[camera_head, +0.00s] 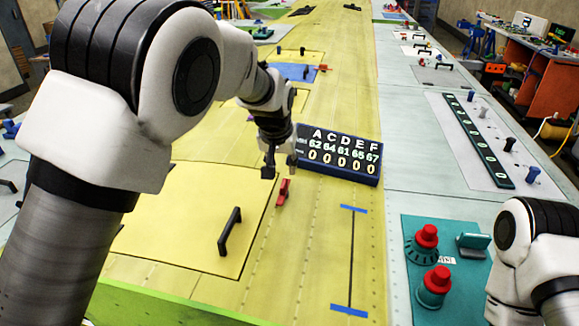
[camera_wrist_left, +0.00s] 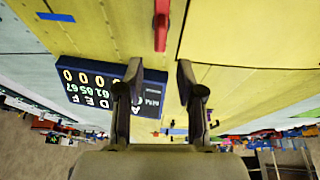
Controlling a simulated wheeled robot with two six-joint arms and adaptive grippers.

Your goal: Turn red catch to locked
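The red catch (camera_head: 283,192) is a small red lever on the yellow wing skin, beside the right edge of a yellow panel (camera_head: 190,225) with a black handle (camera_head: 230,231). In the left wrist view the catch (camera_wrist_left: 161,25) lies at the top centre, its length running up and down the picture. My left gripper (camera_head: 280,168) hangs just beyond the catch, with its fingers apart and nothing between them. Its fingers also show in the left wrist view (camera_wrist_left: 158,72), and the catch is ahead of them, apparently untouched. Only part of my right arm shows at the lower right; its gripper is out of view.
A dark blue counter board (camera_head: 343,170) with letters and numbers stands close to the right of my left gripper. A teal plate (camera_head: 418,225) with red-topped knobs (camera_head: 428,236) is at the lower right. A black strip with blue ends (camera_head: 351,260) lies on the yellow skin.

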